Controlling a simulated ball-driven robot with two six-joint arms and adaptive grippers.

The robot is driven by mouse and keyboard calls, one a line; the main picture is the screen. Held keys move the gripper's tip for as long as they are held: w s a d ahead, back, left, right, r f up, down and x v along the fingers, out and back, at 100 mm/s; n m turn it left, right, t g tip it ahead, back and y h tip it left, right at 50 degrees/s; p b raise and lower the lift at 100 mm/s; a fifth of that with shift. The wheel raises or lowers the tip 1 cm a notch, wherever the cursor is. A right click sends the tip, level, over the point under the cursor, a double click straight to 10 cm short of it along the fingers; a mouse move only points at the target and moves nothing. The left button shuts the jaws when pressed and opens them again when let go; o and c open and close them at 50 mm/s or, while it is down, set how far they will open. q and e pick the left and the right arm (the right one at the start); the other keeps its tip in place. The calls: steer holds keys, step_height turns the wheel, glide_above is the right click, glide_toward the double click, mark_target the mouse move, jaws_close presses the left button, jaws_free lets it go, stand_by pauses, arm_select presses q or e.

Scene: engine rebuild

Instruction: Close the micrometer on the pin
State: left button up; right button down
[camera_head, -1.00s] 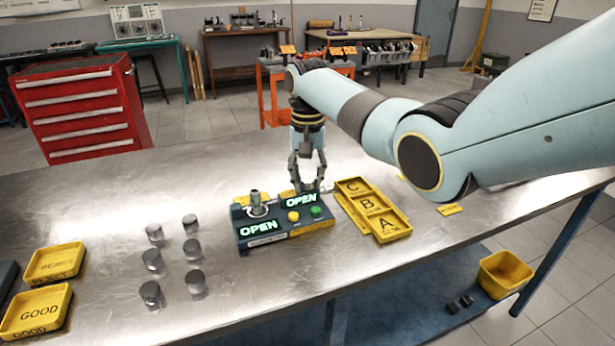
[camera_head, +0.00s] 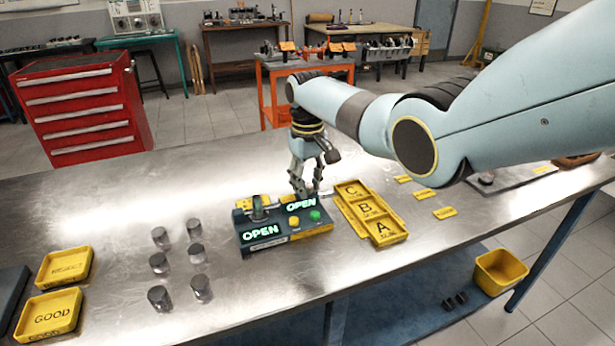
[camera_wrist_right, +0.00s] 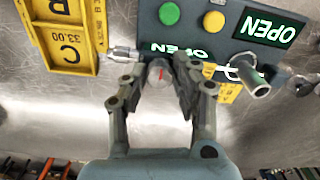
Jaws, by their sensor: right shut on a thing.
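The micrometer sits along the far side of a dark gauge box (camera_head: 284,235). In the right wrist view its pale curved frame (camera_wrist_right: 229,69) and silver end (camera_wrist_right: 122,54) show. A grey cylindrical pin (camera_wrist_right: 257,86) stands at the frame; it also shows in the head view (camera_head: 259,208). Two green displays on the box read OPEN. My right gripper (camera_head: 304,193) is down behind the box. In the wrist view its fingers (camera_wrist_right: 160,72) are closed around a rounded grey piece with a red mark, seemingly the micrometer's knob. My left gripper is out of view.
Several grey pins (camera_head: 160,264) stand left of the box. Yellow GOOD (camera_head: 50,337) and REJECT (camera_head: 42,281) trays lie farther left. A yellow tray marked A, B, C (camera_head: 388,239) is close on the right. Bare steel lies between.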

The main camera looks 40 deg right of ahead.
mark_target(308, 184)
steer(key=n+p, duration=0.1)
steer(key=n, duration=0.2)
steer(key=shift+r+n, duration=0.1)
steer(key=shift+n, duration=0.3)
steer(key=n, duration=0.4)
steer(key=shift+n+p, duration=0.3)
steer(key=shift+p, duration=0.1)
steer(key=n, duration=0.4)
steer(key=shift+w, duration=0.1)
steer(key=n, duration=0.5)
steer(key=shift+n, duration=0.3)
steer(key=c, duration=1)
jaws_free()
steer(key=shift+d, duration=0.1)
step_height(308, 184, up, 12)
steer(key=shift+f, duration=0.1)
